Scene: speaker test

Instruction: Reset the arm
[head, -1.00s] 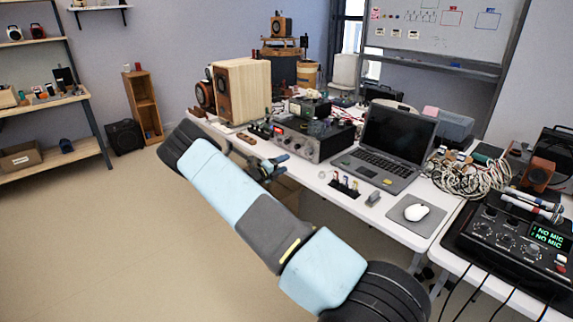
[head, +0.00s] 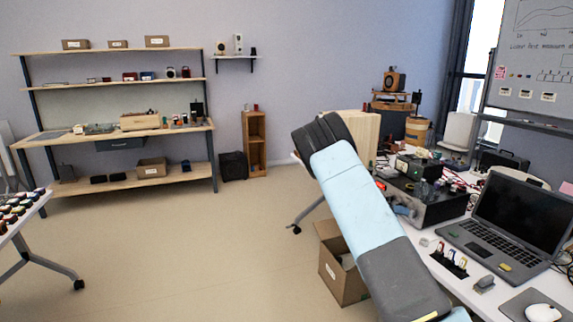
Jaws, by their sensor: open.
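My arm's light blue and dark grey links rise from the bottom right to a black joint near the middle in the head view.
The table carries a laptop (head: 522,215), a mouse (head: 543,313), a grey amplifier (head: 428,203) and a wooden speaker (head: 358,133). A cardboard box (head: 343,275) stands on the floor beside the arm. Shelves (head: 110,50) line the back wall. The floor at left centre is clear.

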